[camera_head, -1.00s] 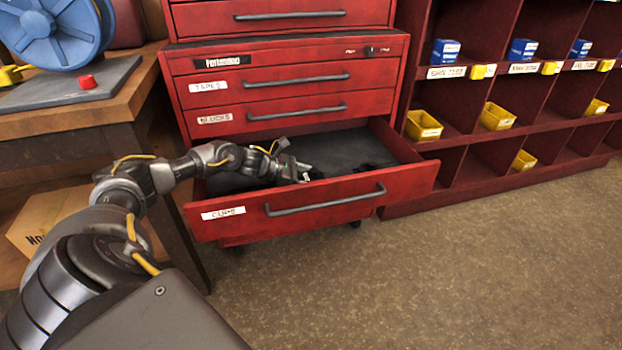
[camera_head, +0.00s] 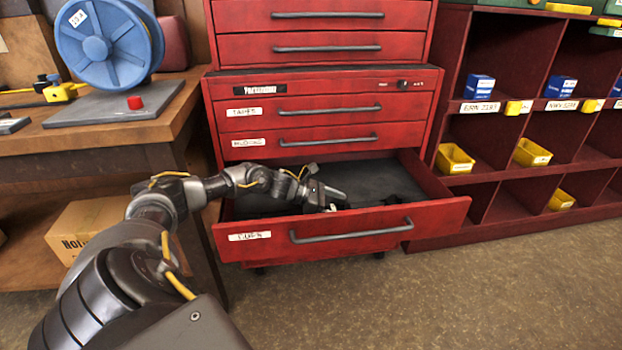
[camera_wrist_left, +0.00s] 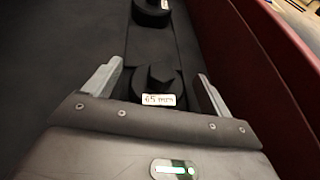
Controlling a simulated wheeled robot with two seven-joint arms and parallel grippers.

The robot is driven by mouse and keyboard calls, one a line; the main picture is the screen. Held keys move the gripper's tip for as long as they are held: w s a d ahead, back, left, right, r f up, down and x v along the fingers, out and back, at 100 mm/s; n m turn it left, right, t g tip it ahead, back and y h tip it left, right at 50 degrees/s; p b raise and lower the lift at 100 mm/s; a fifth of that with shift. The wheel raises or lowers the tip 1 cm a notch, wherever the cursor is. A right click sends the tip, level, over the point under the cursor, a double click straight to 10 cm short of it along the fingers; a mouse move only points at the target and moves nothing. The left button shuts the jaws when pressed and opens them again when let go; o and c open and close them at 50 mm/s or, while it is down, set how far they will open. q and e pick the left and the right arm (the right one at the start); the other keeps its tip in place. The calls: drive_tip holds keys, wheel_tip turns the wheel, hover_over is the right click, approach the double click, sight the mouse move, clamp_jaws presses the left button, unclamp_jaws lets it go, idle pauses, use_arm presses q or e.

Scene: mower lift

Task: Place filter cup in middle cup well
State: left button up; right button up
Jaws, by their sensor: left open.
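A black cup with a white "65 mm" label (camera_wrist_left: 158,80) lies in the open red drawer, in the left wrist view. A second black cup (camera_wrist_left: 152,12) with a partly cut-off label is farther up that view. My left gripper (camera_wrist_left: 159,72) is open, with one finger on each side of the "65 mm" cup; I cannot tell whether they touch it. In the head view, my left gripper (camera_head: 337,196) is inside the drawer (camera_head: 355,229), whose front label appears to read "CUPS". Dark shapes beside it are too small to tell apart. I cannot make out a middle cup well.
The drawer's side wall (camera_wrist_left: 262,65) runs close to the right of the gripper. The dark drawer floor (camera_wrist_left: 65,70) at left looks bare. A workbench (camera_head: 110,135) with a blue reel (camera_head: 105,40) stands left. Shelves with yellow bins (camera_head: 455,160) stand right; the floor (camera_head: 480,290) is clear.

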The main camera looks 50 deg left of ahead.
use_arm(q)
drive_tip(key=p+v, duration=0.1)
drive_tip(key=v, duration=1)
drive_tip(key=shift+s+r, duration=0.15)
drive_tip(key=shift+s+a+r, duration=0.25)
drive_tip(key=shift+a, duration=0.05)
use_arm(e)
drive_tip(key=shift+w+a+f+n+g, duration=0.2)
drive_tip(key=shift+a+f+g, duration=0.4)
drive_tip(key=shift+g, duration=0.25)
drive_tip(key=shift+w+a+f+n+g, duration=0.15)
drive_tip(key=shift+a+f+g, duration=0.4)
drive_tip(key=shift+g, duration=0.3)
